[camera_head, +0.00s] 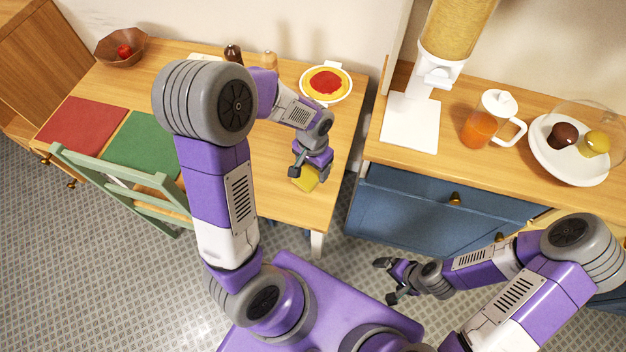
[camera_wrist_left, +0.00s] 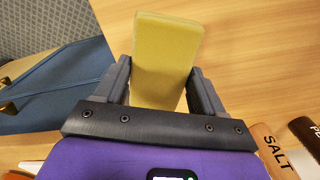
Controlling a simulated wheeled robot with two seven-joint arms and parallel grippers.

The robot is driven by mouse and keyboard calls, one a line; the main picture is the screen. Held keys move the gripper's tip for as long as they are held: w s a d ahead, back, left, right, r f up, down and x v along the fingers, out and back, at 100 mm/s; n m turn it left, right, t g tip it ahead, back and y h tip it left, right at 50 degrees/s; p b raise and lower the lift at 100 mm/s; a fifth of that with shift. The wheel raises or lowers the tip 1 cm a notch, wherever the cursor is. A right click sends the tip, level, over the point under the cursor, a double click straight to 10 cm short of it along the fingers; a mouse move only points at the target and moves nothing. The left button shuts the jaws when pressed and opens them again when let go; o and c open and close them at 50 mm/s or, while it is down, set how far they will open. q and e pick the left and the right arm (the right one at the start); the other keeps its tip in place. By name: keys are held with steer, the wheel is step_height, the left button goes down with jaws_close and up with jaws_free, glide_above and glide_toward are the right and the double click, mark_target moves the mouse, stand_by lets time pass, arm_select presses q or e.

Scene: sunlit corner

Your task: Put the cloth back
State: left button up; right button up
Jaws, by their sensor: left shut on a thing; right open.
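The yellow cloth (camera_head: 306,180) looks like a flat folded block. My left gripper (camera_head: 309,172) is shut on it, above the right part of the wooden table (camera_head: 270,160). In the left wrist view the cloth (camera_wrist_left: 165,55) stands out between the two dark fingers, with wood behind it. I cannot tell whether the cloth touches the table. My right gripper (camera_head: 387,280) is open and empty, low in front of the blue cabinet.
A plate with a red-topped food (camera_head: 327,82), shakers (camera_head: 233,54), a bowl (camera_head: 122,47), and red (camera_head: 83,126) and green (camera_head: 143,145) mats lie on the table. A green chair (camera_head: 100,172) stands in front. The cabinet counter (camera_head: 455,165) holds a dispenser, jug (camera_head: 480,130) and plate.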

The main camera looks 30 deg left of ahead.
mark_target(313, 177)
arm_select(q)
steer(key=shift+f+b, duration=0.75)
steer(key=shift+f, duration=1.95)
steer(key=shift+f, duration=0.2)
steer(key=o, duration=1)
steer(key=shift+r, duration=0.15)
